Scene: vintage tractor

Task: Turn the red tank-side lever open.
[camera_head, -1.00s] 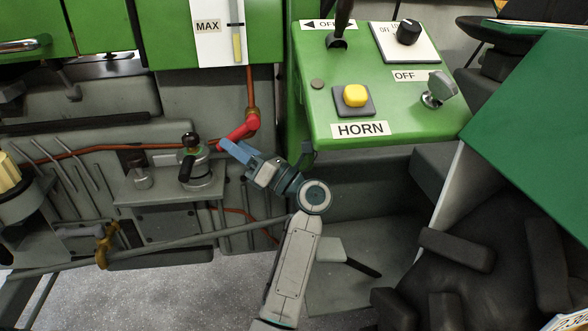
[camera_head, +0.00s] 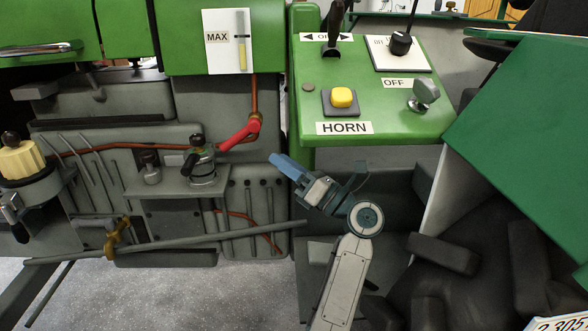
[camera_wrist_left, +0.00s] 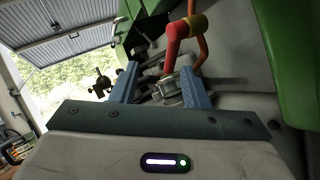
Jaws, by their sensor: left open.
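The red lever (camera_head: 240,134) sits below the green tank, on a brass-coloured fitting in a copper pipe. Its handle slopes down to the left from the fitting. In the left wrist view the red lever (camera_wrist_left: 178,38) shows just beyond the fingers, toward the right one. My left gripper (camera_head: 276,159) is below and right of the lever in the head view, apart from it. Its blue fingers are spread with nothing held; they also show in the left wrist view (camera_wrist_left: 160,72). My right gripper is not in view.
A green panel (camera_head: 377,120) with a yellow horn button (camera_head: 342,98) stands right of the lever. A gauge marked MAX (camera_head: 230,40) is above it. A black-knobbed fitting (camera_head: 199,160) is close to the lever's lower left. Open space lies below the panel.

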